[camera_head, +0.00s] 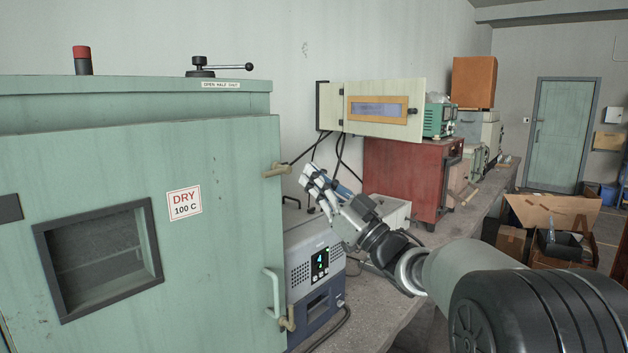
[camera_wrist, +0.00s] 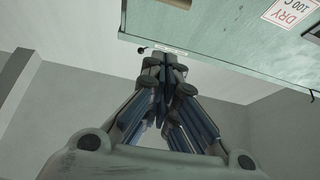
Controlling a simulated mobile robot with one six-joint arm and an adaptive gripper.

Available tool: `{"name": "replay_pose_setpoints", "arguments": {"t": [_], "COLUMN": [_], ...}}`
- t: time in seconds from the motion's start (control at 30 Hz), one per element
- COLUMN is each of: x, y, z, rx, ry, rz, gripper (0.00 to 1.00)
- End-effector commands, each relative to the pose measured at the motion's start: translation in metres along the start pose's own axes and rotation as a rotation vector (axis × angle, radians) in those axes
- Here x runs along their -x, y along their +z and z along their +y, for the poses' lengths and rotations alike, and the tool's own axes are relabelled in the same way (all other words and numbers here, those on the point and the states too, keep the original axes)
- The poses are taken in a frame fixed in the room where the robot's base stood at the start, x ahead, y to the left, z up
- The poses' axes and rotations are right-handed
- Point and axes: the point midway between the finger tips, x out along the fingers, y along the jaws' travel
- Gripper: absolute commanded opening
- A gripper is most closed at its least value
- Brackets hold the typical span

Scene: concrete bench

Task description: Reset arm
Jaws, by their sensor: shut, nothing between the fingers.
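My gripper (camera_head: 318,184) is at the end of my arm, which reaches in from the lower right in the head view. It is raised above the bench, in front of a grey device with a lit display (camera_head: 318,264) and to the right of the green oven door. In the wrist view my gripper (camera_wrist: 166,62) points up the picture, its fingertips together with nothing between them. The green oven (camera_head: 225,205), labelled "DRY 100 C", fills the left of the head view; its door looks closed. Part of it shows upside down in the wrist view (camera_wrist: 215,40).
The concrete bench (camera_head: 375,318) runs back to the right. A red cabinet (camera_head: 405,178) stands behind my gripper, under a cream unit with an open-looking panel (camera_head: 390,85). Cables hang there. Cardboard boxes (camera_head: 550,215) lie on the right, before a green door (camera_head: 557,130).

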Motion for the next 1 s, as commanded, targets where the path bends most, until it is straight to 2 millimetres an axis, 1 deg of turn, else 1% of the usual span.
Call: {"name": "replay_pose_setpoints", "arguments": {"t": [0.17,0.27,0.3,0.37,0.47,0.57,0.6,0.67,0.7,0.73,0.77,0.8,0.87,0.9,0.97,1.0], "x": [0.000,0.001,0.003,0.010,0.039,0.086,0.108,0.145,0.171,0.191,0.212,0.239,0.277,0.302,0.336,0.358], "y": [-0.002,-0.009,-0.014,-0.023,-0.034,-0.039,-0.039,-0.038,-0.035,-0.033,-0.030,-0.026,-0.018,-0.013,-0.006,-0.001], "z": [0.002,0.010,0.015,0.025,0.041,0.046,0.044,0.036,0.027,0.019,0.009,-0.006,-0.031,-0.049,-0.079,-0.100], "rx": [0.005,0.034,0.052,0.083,0.128,0.143,0.141,0.127,0.113,0.098,0.081,0.054,0.010,-0.023,-0.076,-0.113], "ry": [0.013,0.086,0.138,0.236,0.431,0.616,0.682,0.774,0.829,0.866,0.899,0.938,0.981,1.001,1.020,1.026], "rz": [-0.006,-0.042,-0.070,-0.126,-0.259,-0.417,-0.484,-0.589,-0.664,-0.721,-0.779,-0.856,-0.966,-1.038,-1.142,-1.208], "gripper": [0.00,0.00,0.00,0.00,0.00,0.00,0.00,0.00,0.00,0.00,0.00,0.00,0.00,0.00,0.00,0.00]}}
